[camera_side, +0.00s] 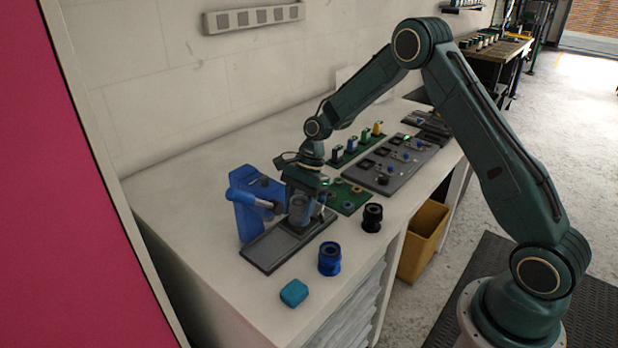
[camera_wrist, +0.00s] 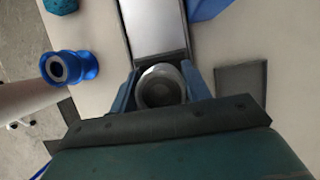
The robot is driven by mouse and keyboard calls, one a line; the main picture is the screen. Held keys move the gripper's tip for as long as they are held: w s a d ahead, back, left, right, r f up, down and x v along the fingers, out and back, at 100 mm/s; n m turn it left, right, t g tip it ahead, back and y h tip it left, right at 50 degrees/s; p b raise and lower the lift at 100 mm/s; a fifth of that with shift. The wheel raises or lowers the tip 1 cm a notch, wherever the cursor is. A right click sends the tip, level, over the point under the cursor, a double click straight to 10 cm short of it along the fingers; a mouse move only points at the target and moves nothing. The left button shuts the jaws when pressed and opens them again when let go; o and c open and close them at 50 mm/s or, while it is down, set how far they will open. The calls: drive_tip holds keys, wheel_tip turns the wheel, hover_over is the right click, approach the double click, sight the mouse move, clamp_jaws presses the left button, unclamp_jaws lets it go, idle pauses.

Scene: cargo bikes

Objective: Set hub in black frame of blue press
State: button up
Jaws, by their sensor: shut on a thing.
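The blue press (camera_side: 250,205) stands at the left part of the bench, with a grey lever arm and a flat dark base (camera_side: 272,248). My gripper (camera_side: 303,192) is over the right part of the press base and points down. It is shut on a grey hub (camera_side: 299,212), which is upright at the base. In the wrist view the hub (camera_wrist: 160,88) sits between the two blue fingers, its round top facing the camera. The black frame is hidden or hard to make out under the hub. I cannot tell whether the hub touches it.
A blue hub (camera_side: 329,259), a black hub (camera_side: 372,217) and a teal block (camera_side: 294,293) stand near the bench's front edge. A green board (camera_side: 349,198) and a grey panel with knobs (camera_side: 384,168) lie to the right. A yellow bin (camera_side: 424,240) is below the bench.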

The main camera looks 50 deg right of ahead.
drive_tip(key=shift+f, duration=0.4)
idle(0.5)
drive_tip(key=o, duration=1.2)
drive_tip(key=v, duration=1.4)
drive_tip(key=shift+f, duration=0.1)
